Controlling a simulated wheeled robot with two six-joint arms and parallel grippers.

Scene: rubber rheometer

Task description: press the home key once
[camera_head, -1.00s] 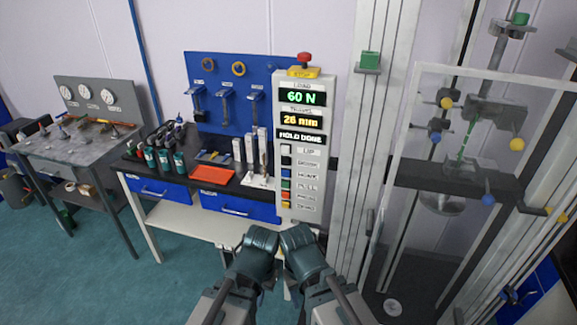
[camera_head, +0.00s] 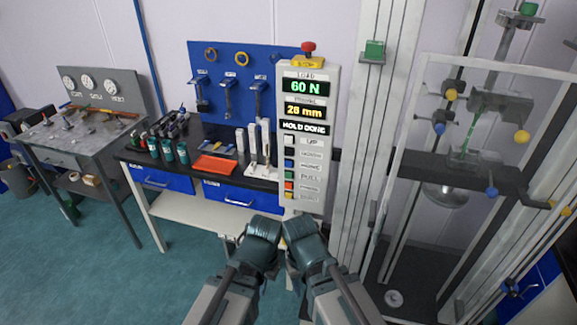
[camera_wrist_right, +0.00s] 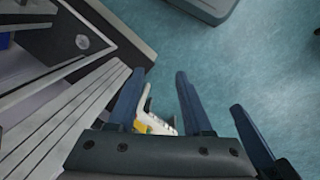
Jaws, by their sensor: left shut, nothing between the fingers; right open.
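The control panel (camera_head: 309,72) stands upright in the head view, with a column of small coloured keys on its lower left. The home key (camera_head: 289,164) is the blue one, third from the top, beside its small label. My left gripper (camera_head: 262,230) is shut and empty, low in front of the panel and apart from the keys. My right gripper is beside it; in the right wrist view (camera_wrist_right: 160,74) its blue fingers are spread. A white and yellow thing behind them is unclear.
A red stop button (camera_head: 308,47) tops the panel. The bench (camera_head: 170,220) with blue drawers and tools stands left of it. The tall testing frame (camera_head: 365,150) with clear guard is on the right. Teal floor (camera_head: 80,275) is open at the lower left.

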